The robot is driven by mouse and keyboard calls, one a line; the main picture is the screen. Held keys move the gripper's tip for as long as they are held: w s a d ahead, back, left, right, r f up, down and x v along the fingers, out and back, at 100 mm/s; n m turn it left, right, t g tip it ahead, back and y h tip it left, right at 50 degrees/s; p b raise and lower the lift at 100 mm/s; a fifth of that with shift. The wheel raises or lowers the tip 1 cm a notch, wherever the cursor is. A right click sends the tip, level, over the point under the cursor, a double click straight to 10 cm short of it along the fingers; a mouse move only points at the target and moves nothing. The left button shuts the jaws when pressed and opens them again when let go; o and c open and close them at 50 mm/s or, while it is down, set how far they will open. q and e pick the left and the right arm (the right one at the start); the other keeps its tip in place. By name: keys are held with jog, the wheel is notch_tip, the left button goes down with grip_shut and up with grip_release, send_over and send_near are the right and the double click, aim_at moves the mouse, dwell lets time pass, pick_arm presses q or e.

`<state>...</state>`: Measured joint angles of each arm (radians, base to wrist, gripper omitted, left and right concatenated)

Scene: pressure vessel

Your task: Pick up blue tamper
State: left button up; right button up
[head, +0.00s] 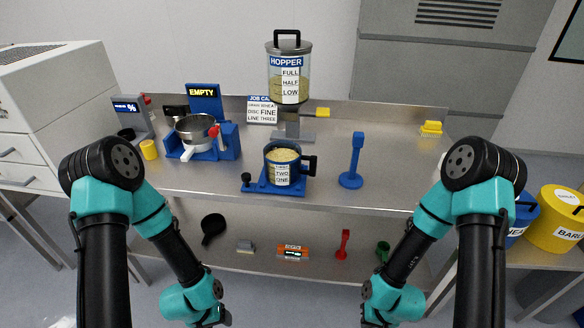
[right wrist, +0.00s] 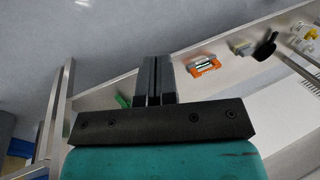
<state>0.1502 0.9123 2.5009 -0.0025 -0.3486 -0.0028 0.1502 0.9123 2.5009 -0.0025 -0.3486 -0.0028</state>
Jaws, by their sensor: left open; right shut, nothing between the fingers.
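The blue tamper (head: 352,160) stands upright on the steel table, right of centre in the head view, with its round base down. Nothing touches it. My left gripper (head: 225,316) is low at the bottom of the head view, in front of and below the tabletop, open and empty. My right gripper (head: 366,314) is also low in front of the table, well below the tamper. In the right wrist view its fingers (right wrist: 154,80) are shut together with nothing between them. The tamper cannot be made out in the right wrist view.
Left of the tamper is a blue-based cup (head: 283,173) of grain with a black handle, below the hopper (head: 289,78). A metal pan (head: 196,130) in a blue stand is further left. The lower shelf holds an orange device (head: 292,252) and a red tool (head: 342,244).

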jog(key=o, duration=1.2)
jog(key=shift+w, duration=0.1)
